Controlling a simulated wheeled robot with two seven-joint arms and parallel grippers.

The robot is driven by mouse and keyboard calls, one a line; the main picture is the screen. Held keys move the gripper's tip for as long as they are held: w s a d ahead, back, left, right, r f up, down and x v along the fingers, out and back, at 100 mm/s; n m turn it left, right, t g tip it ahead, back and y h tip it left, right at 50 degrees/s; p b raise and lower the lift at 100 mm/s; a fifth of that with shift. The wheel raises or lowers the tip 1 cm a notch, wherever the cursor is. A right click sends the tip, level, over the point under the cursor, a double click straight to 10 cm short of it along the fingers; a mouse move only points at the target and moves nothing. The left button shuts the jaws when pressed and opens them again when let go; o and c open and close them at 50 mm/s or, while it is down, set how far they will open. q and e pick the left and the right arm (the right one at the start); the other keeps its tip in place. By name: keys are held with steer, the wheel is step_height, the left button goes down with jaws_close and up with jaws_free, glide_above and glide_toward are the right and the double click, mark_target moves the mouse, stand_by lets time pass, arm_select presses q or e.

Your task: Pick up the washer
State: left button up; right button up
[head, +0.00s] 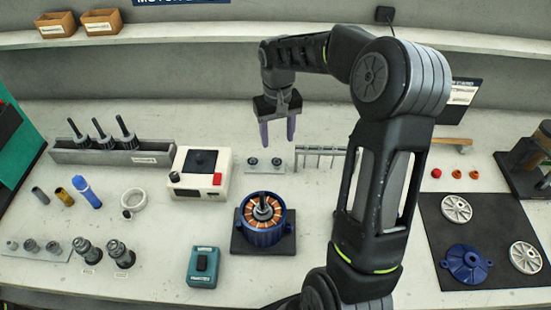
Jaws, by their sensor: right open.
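My right gripper (278,138) hangs in the air over the back middle of the bench. Its two purple fingers point down and stand apart, with nothing between them. Below it in the picture is a small light plate (265,171) with two small dark round pieces (252,161) on it; one of these may be the washer, but they are too small to tell. Several small grey round parts (30,245) sit on a strip at the front left. A white ring (139,194) lies at the left. My left gripper is out of view.
A motor stator with copper windings (264,229) stands on a dark base in the middle. A white box (185,188) is left of it, a teal box (203,267) in front. A rack of pins (320,152) stands right of the plate. A dark mat (440,229) lies right.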

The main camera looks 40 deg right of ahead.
mark_target(276, 159)
steer(key=shift+f, duration=0.1)
steer(key=shift+w+f, duration=0.1)
steer(key=shift+f, duration=1.15)
steer(key=shift+f+p, duration=0.25)
steer(key=shift+p, duration=0.1)
step_height(276, 159, down, 4)
steer(key=shift+f+p, duration=0.15)
steer(key=shift+p, duration=0.5)
steer(key=shift+f, duration=0.2)
steer(key=shift+a, duration=0.1)
steer(key=shift+f+b, duration=0.25)
steer(key=shift+b, duration=0.1)
